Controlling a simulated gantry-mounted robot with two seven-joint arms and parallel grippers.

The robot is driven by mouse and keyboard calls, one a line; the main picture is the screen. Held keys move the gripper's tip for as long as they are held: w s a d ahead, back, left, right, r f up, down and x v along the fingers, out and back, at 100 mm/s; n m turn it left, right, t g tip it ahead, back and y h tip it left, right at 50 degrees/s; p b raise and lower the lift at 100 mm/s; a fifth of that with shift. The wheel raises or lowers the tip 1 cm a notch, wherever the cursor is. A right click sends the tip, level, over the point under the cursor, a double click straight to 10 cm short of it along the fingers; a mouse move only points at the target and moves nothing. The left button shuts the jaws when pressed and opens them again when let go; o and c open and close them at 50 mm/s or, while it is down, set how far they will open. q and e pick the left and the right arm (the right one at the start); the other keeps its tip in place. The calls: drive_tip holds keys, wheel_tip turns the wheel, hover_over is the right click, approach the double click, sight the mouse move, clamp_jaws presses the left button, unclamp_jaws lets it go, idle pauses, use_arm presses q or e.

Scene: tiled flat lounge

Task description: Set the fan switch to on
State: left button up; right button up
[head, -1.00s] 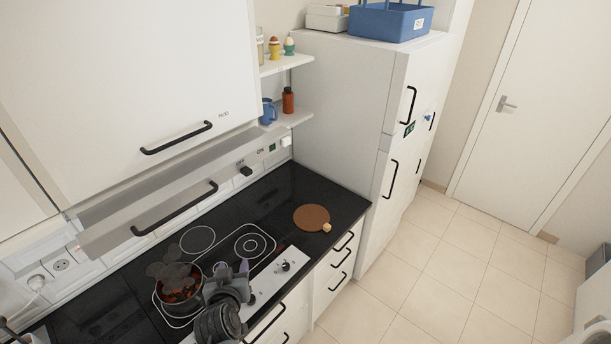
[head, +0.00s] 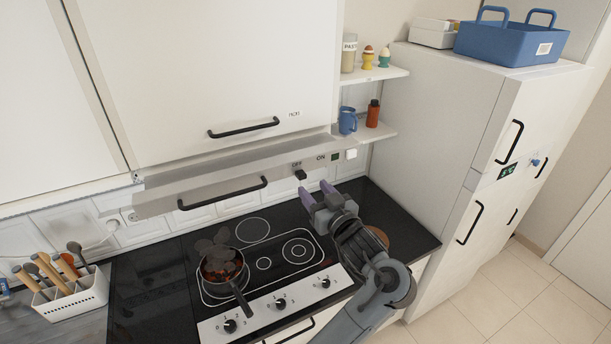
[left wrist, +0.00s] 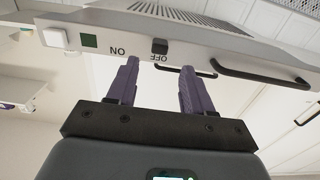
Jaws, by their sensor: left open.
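The fan switch is a small black knob (head: 300,174) on the front strip of the range hood (head: 225,172), at the OFF label. The ON label lies to its right. The left wrist view shows the scene upside down, with the knob (left wrist: 159,46) over OFF and ON to its left. My left gripper (head: 317,193) is open and empty, its purple fingers pointing up at the hood just below and a little right of the knob. In the left wrist view the knob is framed between the fingertips (left wrist: 159,66), apart from them. My right gripper is not in view.
A smoking pan (head: 222,268) stands on the black hob (head: 265,228) below the hood. A hood handle (head: 222,193) juts out left of the knob. A green square (head: 335,157) and white button (head: 351,154) sit right of ON. Shelves (head: 375,131) hold cups and jars.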

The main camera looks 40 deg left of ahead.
sight(303, 177)
use_arm(q)
drive_tip(key=p+x, duration=0.1)
drive_tip(key=x, duration=0.4)
drive_tip(key=shift+r, duration=0.1)
drive_tip(key=shift+x, duration=0.75)
clamp_jaws()
